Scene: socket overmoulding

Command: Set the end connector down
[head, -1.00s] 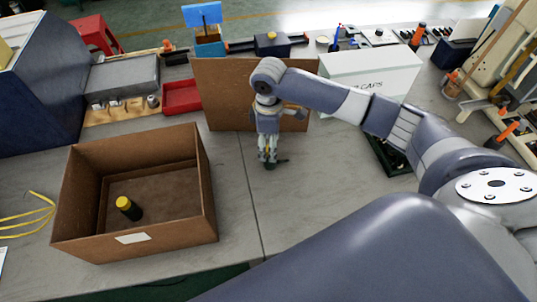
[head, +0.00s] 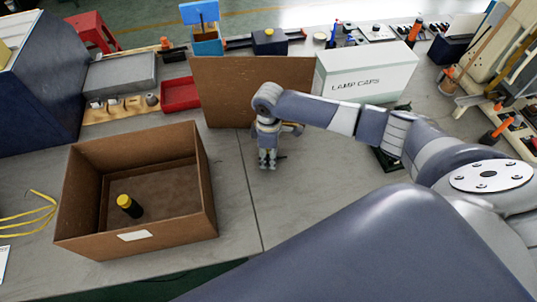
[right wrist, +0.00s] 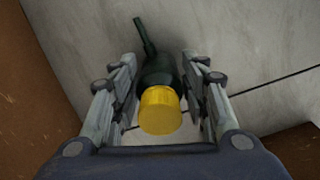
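The end connector has a dark green body, a thin dark tail and a yellow cap (right wrist: 160,110). In the right wrist view it lies between the two fingers of my right gripper (right wrist: 160,75), cap toward the palm, tail pointing away. The fingers appear closed against its body. In the head view my right gripper (head: 268,160) points down at the grey table in front of the brown panel; only a small dark bit of the connector shows beside the fingertips. Whether it touches the table is unclear. My left gripper is out of view.
An open cardboard box (head: 208,190) left of my gripper holds another dark piece with a yellow cap (head: 125,201). A brown panel (head: 230,90) and a white lamp caps box (head: 365,80) stand behind. The table between box and gripper (head: 235,170) is clear.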

